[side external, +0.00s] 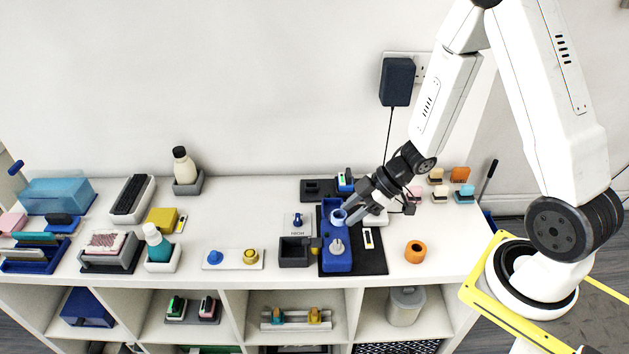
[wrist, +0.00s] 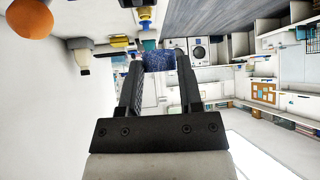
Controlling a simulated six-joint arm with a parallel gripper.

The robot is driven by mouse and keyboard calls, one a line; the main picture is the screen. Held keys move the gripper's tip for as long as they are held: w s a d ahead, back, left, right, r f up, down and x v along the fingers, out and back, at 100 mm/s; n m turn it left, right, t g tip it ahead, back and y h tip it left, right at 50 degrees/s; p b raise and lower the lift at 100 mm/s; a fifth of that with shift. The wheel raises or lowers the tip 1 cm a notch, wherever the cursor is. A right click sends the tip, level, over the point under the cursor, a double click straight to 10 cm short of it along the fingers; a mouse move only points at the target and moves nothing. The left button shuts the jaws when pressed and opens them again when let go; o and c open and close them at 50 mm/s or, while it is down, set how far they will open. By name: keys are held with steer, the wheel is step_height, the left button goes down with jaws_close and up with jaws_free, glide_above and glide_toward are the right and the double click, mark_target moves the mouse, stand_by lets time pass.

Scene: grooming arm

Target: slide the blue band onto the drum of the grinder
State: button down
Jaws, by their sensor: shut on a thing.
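The blue band (side external: 338,216) is a short ring, held at the tips of my gripper (side external: 350,213) over the back part of the blue grinder (side external: 337,264). In the wrist view the band (wrist: 158,61) looks dark blue and speckled, between the two fingers of my gripper (wrist: 158,72). The grinder stands on a black mat (side external: 372,262). Its pale grey drum (side external: 337,247) stands up on the front part, bare, in front of the band and apart from it in the picture. The exact height of the band over the grinder is hard to tell.
A dark open box (side external: 294,251) stands just left of the grinder. An orange ring (side external: 415,252) lies to the right on the white top. A white board with blue and yellow knobs (side external: 233,258) lies further left. The front edge of the top is close.

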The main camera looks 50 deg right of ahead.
steer(key=shift+f, duration=0.1)
glide_above(342, 244)
steer(key=s, duration=0.2)
steer(key=shift+w+d+f, duration=0.1)
steer(key=shift+d+f, duration=0.05)
steer(key=shift+f, duration=1.25)
steer(key=shift+w+d+f, duration=0.1)
steer(key=shift+f, duration=1.3)
steer(key=shift+f+m, duration=0.3)
steer(key=shift+f, duration=1.45)
stand_by(0.4)
steer(key=shift+c, duration=0.9)
jaws_free()
steer(key=shift+s+d, duration=0.1)
steer(key=v, duration=0.7)
steer(key=shift+s+r, duration=0.25)
steer(key=shift+r, duration=0.05)
steer(key=shift+w+h, duration=0.1)
steer(key=shift+h, duration=0.2)
